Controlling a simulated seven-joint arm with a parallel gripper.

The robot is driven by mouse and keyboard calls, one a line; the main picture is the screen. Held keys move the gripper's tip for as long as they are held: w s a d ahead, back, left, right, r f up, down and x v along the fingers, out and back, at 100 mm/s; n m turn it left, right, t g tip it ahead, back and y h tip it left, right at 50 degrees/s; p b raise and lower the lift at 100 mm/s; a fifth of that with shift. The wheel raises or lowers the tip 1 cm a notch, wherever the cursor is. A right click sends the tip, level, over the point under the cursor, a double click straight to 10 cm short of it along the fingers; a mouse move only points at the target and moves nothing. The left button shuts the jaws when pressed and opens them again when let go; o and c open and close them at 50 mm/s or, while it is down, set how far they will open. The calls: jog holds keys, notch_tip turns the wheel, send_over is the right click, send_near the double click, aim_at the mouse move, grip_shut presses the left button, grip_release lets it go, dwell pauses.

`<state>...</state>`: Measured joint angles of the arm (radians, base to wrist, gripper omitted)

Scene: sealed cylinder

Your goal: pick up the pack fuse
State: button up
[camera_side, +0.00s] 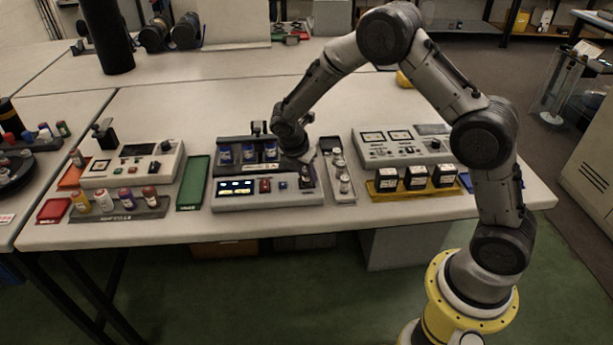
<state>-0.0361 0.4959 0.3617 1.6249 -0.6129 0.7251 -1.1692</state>
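The end of my arm with my gripper (306,172) is low over the right side of the middle console (265,203). The fingers are small and dark here, and I cannot tell whether they are open or shut or hold anything. No part is clearly marked as the pack fuse. Several blue canisters (248,153) stand in a dark rack at the back of the console, left of my gripper. Several small silver-capped cylinders (338,163) stand in a narrow grey tray (343,198) just right of my gripper. My wrist hides part of the console's right end.
A green tray (193,183) lies left of the console. Further left are another console (130,165) and a rack of coloured bottles (127,199). At right, black-and-white boxes (415,178) stand on a yellow tray below a grey instrument (400,145).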

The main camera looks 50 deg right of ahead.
grip_shut()
jog(key=shift+r, duration=0.15)
